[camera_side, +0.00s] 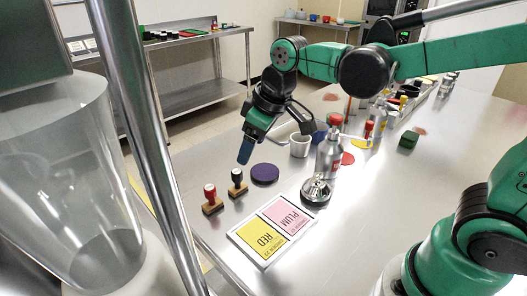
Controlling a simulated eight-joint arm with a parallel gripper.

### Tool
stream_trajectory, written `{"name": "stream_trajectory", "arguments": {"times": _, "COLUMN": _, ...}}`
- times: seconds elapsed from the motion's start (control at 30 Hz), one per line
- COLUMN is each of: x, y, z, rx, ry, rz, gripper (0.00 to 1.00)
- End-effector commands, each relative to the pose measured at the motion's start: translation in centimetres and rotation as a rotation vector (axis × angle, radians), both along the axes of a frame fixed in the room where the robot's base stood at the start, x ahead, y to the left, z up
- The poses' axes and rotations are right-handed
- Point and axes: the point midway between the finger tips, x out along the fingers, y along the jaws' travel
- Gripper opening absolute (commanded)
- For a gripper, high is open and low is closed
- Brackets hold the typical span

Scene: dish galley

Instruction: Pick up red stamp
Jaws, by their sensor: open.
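A stamp with a red knob and a wooden base, the red stamp (211,197), stands upright near the table's left edge. A similar stamp with a black knob (237,182) stands just to its right. My gripper (249,148) points down above and to the right of the red stamp, nearer to the black-knobbed one. Its blue fingertip hangs just above the black knob, apart from the red stamp. The gripper is open, and no object shows in it.
A purple round pad (265,174) lies right of the stamps. A metal bell-like object (316,191), a red-capped bottle (329,158) and a white cup (300,146) stand to the right. A metal pole crosses the left foreground.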

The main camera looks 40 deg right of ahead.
Motion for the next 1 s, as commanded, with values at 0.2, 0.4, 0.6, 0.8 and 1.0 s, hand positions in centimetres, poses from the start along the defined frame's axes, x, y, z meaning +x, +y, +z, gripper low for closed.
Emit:
{"name": "stream_trajectory", "arguments": {"times": 0.2, "x": 4.3, "y": 3.2, "z": -2.8, "rx": -0.045, "ry": 0.134, "rz": 0.236, "gripper": 0.69}}
{"name": "stream_trajectory", "arguments": {"times": 0.4, "x": 6.0, "y": 5.0, "z": -5.2, "rx": -0.062, "ry": 0.204, "rz": 0.368, "gripper": 0.69}}
{"name": "stream_trajectory", "arguments": {"times": 0.6, "x": 6.4, "y": 5.5, "z": -6.8, "rx": -0.065, "ry": 0.220, "rz": 0.399, "gripper": 0.69}}
{"name": "stream_trajectory", "arguments": {"times": 0.8, "x": 6.7, "y": 5.8, "z": -9.6, "rx": -0.065, "ry": 0.219, "rz": 0.398, "gripper": 0.69}}
{"name": "stream_trajectory", "arguments": {"times": 1.0, "x": 6.8, "y": 5.9, "z": -11.2, "rx": -0.065, "ry": 0.218, "rz": 0.397, "gripper": 0.69}}
